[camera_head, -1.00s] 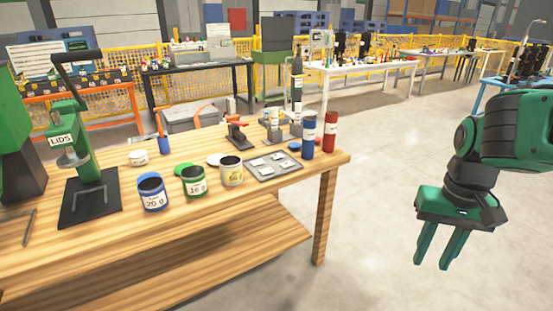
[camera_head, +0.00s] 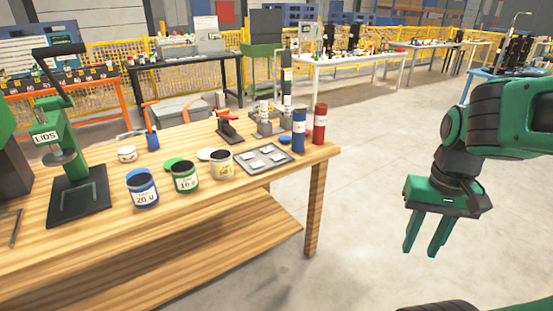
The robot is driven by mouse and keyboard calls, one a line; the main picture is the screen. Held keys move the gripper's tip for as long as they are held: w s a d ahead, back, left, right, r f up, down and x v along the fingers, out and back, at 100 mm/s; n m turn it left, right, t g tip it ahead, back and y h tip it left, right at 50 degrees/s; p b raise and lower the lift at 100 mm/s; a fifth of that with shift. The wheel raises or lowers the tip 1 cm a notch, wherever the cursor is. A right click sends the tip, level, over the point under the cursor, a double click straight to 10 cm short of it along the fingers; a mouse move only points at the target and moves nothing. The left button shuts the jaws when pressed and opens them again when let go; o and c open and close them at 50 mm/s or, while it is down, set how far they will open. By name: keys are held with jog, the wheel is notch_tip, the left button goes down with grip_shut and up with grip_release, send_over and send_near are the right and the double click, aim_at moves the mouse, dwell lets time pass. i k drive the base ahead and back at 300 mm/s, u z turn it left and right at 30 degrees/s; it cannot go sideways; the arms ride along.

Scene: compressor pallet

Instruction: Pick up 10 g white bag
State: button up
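A grey tray (camera_head: 244,160) lies on the wooden table near its right end. Several small white bags (camera_head: 254,169) lie flat on it. Their markings are too small to read, so I cannot tell which is the 10 g one. My gripper (camera_head: 420,251) hangs to the right of the table, over open floor. Its two green fingers point down with a gap between them, open and empty. It is well apart from the tray and the bags.
A green lid press (camera_head: 72,140) stands farther left. Floor right of the table is clear.

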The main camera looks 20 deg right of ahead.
aim_at(259, 164)
jog(key=u, duration=0.05)
jog(key=k, duration=0.55)
jog(key=u, duration=0.7)
jog(key=i, duration=2.15)
jog(key=z, duration=0.3)
